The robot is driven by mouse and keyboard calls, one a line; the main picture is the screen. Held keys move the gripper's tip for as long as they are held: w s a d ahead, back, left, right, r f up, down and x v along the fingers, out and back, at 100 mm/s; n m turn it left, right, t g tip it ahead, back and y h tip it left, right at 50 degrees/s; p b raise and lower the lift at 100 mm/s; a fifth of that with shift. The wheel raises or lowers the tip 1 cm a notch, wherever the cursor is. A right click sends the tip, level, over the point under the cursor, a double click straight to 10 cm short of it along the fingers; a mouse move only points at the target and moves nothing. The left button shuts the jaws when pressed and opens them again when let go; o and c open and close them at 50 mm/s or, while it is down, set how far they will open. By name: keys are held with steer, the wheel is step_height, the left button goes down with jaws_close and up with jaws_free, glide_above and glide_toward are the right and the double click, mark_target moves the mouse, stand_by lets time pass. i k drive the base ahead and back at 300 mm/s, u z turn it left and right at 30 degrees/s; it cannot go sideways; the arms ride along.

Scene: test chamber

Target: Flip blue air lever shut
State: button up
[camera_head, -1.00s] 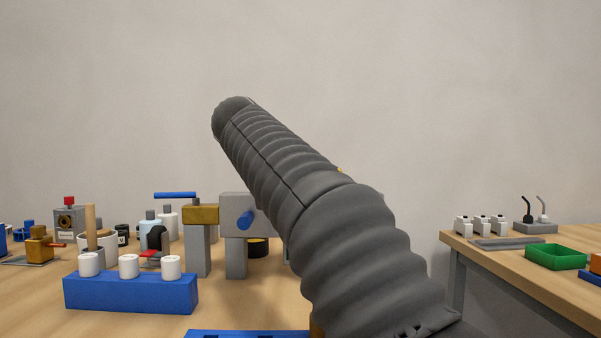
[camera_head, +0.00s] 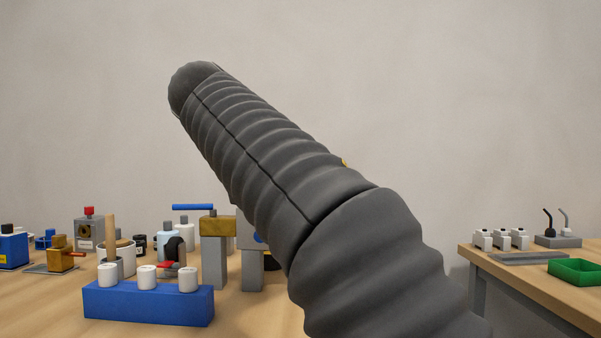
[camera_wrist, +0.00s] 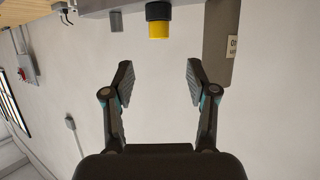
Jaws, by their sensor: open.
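A blue lever (camera_head: 194,207) lies level above a brass valve body (camera_head: 215,225), which sits on a grey post on the bench in the head view. The lever points left from the valve. My gripper (camera_wrist: 159,82) shows in the wrist view with its two fingers spread apart and nothing between them. In the head view my own arm covers the area right of the valve and hides the gripper. The lever cannot be made out in the wrist view.
A blue block with white cylinders (camera_head: 148,303) stands in front of the valve. A side table holds a green tray (camera_head: 576,271). The wrist view shows a black and yellow knob (camera_wrist: 159,20) beyond the fingers.

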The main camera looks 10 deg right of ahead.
mark_target(213, 212)
steer(key=k, duration=1)
